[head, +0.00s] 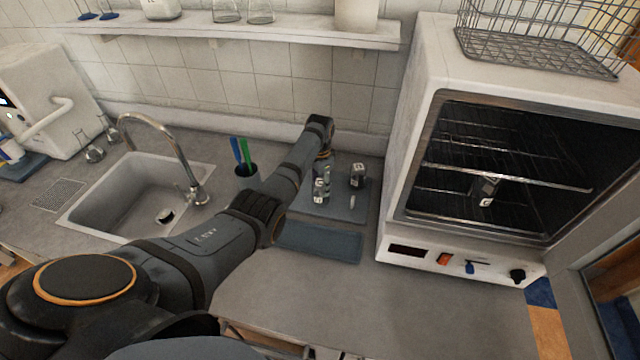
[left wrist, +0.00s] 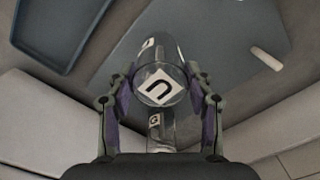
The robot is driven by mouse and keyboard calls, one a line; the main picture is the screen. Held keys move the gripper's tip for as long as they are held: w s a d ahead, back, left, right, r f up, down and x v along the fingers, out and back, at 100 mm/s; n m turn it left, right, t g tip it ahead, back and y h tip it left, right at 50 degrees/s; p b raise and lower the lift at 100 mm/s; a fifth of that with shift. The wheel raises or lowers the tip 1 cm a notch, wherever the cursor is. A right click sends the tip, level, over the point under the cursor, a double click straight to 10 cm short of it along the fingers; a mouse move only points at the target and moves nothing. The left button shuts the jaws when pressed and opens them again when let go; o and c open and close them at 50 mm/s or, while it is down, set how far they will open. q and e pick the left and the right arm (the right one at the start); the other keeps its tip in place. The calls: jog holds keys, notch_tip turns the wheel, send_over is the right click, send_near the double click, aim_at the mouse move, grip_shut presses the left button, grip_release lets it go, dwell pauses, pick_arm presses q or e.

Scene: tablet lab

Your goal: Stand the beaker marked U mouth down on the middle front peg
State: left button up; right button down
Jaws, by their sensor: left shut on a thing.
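The beaker marked U (left wrist: 160,86) is clear glass with a white label. My left gripper (left wrist: 159,78) is shut around it, one finger on each side. In the left wrist view the letter looks turned over. In the head view my left gripper (head: 323,162) is over the back left of the grey-blue peg board (head: 338,213). A white peg (head: 352,202) shows bare at the board's front right; it also shows in the left wrist view (left wrist: 266,57). I cannot tell whether the beaker touches a peg. My right gripper is out of view.
A labelled beaker (head: 357,176) stands at the board's back right. Another labelled glass (left wrist: 155,122) is close below the held beaker. A blue tray (head: 318,241) lies in front. An open oven (head: 440,120) with a labelled beaker (head: 487,187) inside stands right; a sink (head: 130,200) left.

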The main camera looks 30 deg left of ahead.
pick_arm(q)
jog(key=shift+f, duration=0.45)
jog(key=o, duration=1.4)
jog(key=shift+c, duration=0.2)
notch_tip(320, 180, up, 12)
